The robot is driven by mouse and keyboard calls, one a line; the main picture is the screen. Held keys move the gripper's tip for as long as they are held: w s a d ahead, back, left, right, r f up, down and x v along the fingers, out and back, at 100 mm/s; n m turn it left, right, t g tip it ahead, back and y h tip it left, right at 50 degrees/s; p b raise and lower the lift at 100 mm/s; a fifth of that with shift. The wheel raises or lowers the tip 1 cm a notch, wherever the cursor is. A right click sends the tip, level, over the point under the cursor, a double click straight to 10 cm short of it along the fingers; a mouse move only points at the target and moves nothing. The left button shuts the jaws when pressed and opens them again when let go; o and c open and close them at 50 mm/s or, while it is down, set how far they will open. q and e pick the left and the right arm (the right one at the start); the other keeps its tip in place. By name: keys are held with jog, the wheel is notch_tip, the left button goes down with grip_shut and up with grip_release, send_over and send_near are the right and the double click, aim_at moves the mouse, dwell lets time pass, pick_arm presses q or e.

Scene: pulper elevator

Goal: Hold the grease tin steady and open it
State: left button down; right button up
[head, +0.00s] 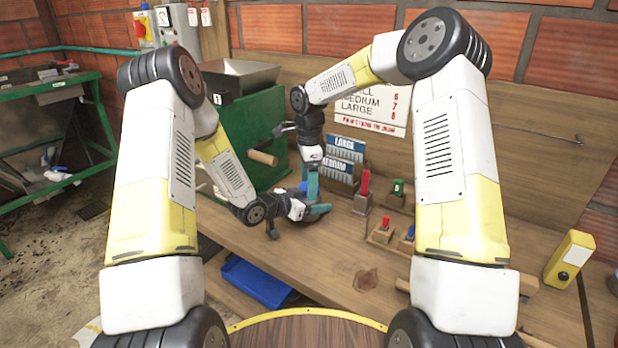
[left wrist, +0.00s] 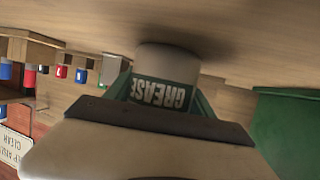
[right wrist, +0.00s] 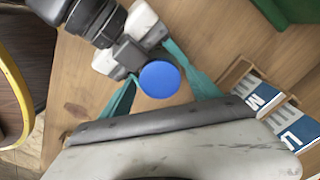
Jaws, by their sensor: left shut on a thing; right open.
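The grease tin shows its GREASE label (left wrist: 160,94) upside down in the left wrist view. Its round blue lid (right wrist: 159,79) faces the camera in the right wrist view. My left gripper (head: 314,211) is shut around the tin's side above the bench. My right gripper (head: 312,184) points down over the tin from above. Its teal fingers (right wrist: 152,62) are apart, one on each side of the lid in that view; I cannot tell whether they touch it. In the head view, the grippers hide most of the tin.
The wooden bench (head: 330,265) has free room in front. Label racks (head: 340,165) and small wooden stands with red, green and blue pieces (head: 381,230) are to the right. A green machine (head: 250,130) stands behind left. A blue tray (head: 256,282) lies below the bench's front.

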jog(key=c, duration=1.5)
jog(key=shift+o, duration=0.2)
jog(key=n, duration=0.6)
jog(key=shift+n, duration=0.3)
jog(key=n, duration=0.7)
jog(key=shift+r, duration=0.1)
jog(key=o, duration=1.5)
